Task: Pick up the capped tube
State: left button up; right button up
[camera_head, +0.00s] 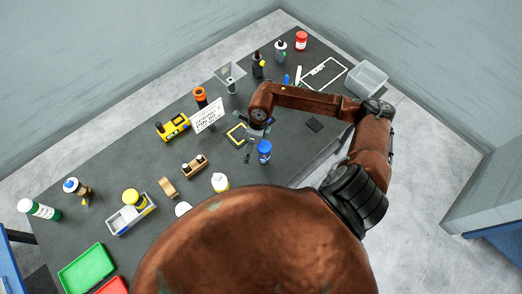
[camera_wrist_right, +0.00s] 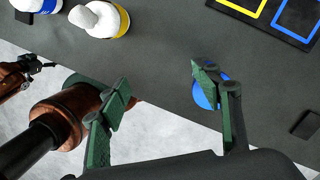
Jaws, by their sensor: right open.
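A blue capped container (camera_head: 264,151) stands near the table's front edge in the head view; it fits the capped tube, though its shape is partly unclear. In the right wrist view only its round blue top (camera_wrist_right: 199,98) shows, partly hidden behind the right-hand finger. My right gripper (camera_wrist_right: 163,88) is open and empty above the table. In the head view my right gripper (camera_head: 252,146) hangs just left of the container, and I see no grip on it. Dark claw-like parts at the left of the wrist view may be my left gripper (camera_wrist_right: 32,68); its opening is unclear.
A white bottle (camera_head: 220,182), a small wooden rack (camera_head: 194,166) and a yellow-framed mat (camera_head: 237,133) stand or lie nearby. A sign (camera_head: 207,115) stands behind. A dark flat square (camera_head: 314,124) lies to the right, with bare table around it.

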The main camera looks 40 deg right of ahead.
aim_at(262, 147)
jog(key=d, duration=0.2)
jog(key=d+f+h+b, duration=0.1)
jog(key=d+h, duration=0.1)
jog(key=d, duration=0.1)
jog(key=shift+w+d+f+b, duration=0.3)
jog(key=shift+w+d, duration=0.05)
jog(key=shift+w, duration=0.05)
jog(key=f+b, duration=0.3)
jog(key=f, duration=0.1)
jog(key=f+b, duration=0.1)
jog(key=b, duration=0.1)
jog(key=shift+s+d+f+b, duration=0.15)
jog(key=shift+d+f+b, duration=0.15)
jog(key=shift+f+b, duration=0.1)
jog(key=shift+f, duration=1.5)
jog(key=f+p, duration=0.1)
jog(key=f, duration=0.1)
jog(key=d+f+p, duration=0.1)
jog(key=f, duration=0.1)
jog(key=shift+f, duration=0.7)
jog(key=shift+c, duration=0.5)
